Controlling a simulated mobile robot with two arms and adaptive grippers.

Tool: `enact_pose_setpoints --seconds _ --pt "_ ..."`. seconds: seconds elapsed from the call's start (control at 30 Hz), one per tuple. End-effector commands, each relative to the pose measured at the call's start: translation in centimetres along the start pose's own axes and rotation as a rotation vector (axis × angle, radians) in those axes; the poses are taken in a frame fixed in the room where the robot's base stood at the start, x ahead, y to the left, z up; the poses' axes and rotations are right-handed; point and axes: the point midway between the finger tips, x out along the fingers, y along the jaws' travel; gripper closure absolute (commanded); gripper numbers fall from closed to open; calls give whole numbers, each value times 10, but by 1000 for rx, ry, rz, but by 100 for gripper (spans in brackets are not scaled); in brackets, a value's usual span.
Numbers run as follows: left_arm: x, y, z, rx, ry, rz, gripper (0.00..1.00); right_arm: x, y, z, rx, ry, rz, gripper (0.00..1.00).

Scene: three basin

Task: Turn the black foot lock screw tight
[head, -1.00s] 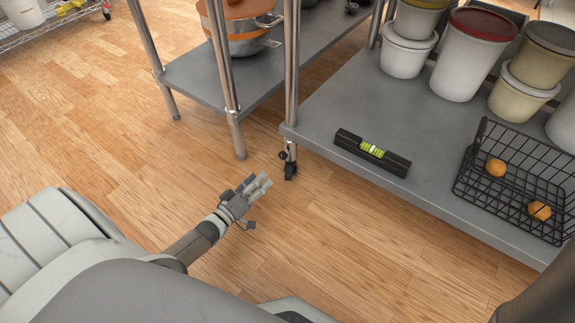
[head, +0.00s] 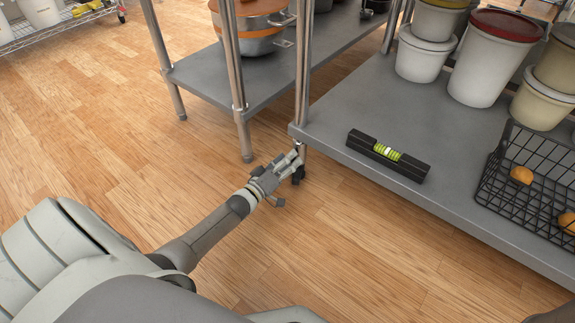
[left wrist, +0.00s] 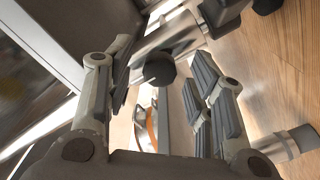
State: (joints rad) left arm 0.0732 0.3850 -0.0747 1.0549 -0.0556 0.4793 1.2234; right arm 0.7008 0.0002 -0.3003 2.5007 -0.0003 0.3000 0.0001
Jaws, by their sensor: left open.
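The black foot lock screw is a dark round knob (left wrist: 160,68) on the table leg in the left wrist view. It appears between the open finger pads of my left gripper (left wrist: 160,92). I cannot tell whether the pads touch it. In the head view my left gripper (head: 289,161) reaches the lower front corner leg, and its fingers hide the knob there. The black foot (head: 298,179) under this leg shows just beyond the fingers. My right gripper is not in view.
The grey lower shelf (head: 330,110) lies just above the foot. It holds a black spirit level (head: 388,156), white tubs (head: 420,58) and a black wire basket (head: 510,205) with oranges. A second table's leg (head: 243,138) stands left of my gripper. The wooden floor in front is clear.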

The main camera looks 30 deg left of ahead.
Motion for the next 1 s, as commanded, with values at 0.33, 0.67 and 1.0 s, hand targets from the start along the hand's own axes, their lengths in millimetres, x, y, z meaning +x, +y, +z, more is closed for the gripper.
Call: enact_pose_setpoints --seconds 0.33,0.67,1.0 --pt "3 0 0 0 -1 -1 51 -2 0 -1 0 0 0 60" --pt "3 0 0 0 0 -1 92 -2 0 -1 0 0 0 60" --pt "3 0 -1 35 0 -2 97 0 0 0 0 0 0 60"
